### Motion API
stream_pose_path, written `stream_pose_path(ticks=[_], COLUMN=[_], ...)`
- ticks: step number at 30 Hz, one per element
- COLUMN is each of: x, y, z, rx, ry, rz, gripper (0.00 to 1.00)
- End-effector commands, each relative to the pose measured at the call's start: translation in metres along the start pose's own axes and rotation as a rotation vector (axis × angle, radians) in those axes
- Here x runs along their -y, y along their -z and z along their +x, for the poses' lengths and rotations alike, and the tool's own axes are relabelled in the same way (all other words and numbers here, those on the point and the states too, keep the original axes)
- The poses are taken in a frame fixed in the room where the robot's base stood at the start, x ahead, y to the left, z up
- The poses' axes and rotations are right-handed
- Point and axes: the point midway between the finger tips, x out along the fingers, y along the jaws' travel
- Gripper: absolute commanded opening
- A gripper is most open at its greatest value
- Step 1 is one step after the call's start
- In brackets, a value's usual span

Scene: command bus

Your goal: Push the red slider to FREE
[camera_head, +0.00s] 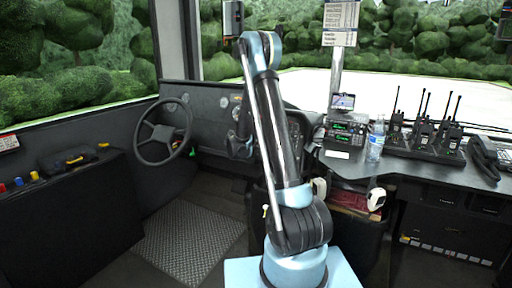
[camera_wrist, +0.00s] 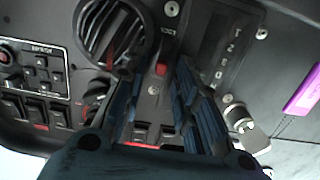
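The red slider (camera_wrist: 161,70) is a small red knob on the dark dashboard panel, in the upper middle of the wrist view. White lettering beside its upper end is rotated and too small to read surely. My gripper (camera_wrist: 158,82) is open, its two dark fingers on either side of the slider with gaps between. I cannot tell how far the fingertips are from the panel. In the head view my gripper (camera_head: 240,146) is at the dashboard right of the steering wheel, and the slider is hidden there.
A round air vent (camera_wrist: 112,35) is close to the left finger. A key in a lock (camera_wrist: 240,120) with a purple tag (camera_wrist: 303,90) is right of the right finger. Left are rocker switches (camera_wrist: 35,107). The steering wheel (camera_head: 164,130) stands left of my arm.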

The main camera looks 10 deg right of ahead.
Motion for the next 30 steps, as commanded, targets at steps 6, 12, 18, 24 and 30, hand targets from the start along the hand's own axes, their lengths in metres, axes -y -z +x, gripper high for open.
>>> stream_pose_path(ticks=[6,12,18,24,30], x=[0.0,0.001,0.001,0.001,0.0], y=[0.0,-0.001,-0.001,-0.001,-0.002], z=[0.0,-0.008,-0.04,-0.079,-0.107], rx=[0.001,0.001,0.001,0.001,0.001], ry=[0.0,0.001,0.002,0.003,0.002], rz=[0.0,0.0,-0.002,-0.002,-0.002], gripper=[0.3,0.3,0.3,0.3,0.3])
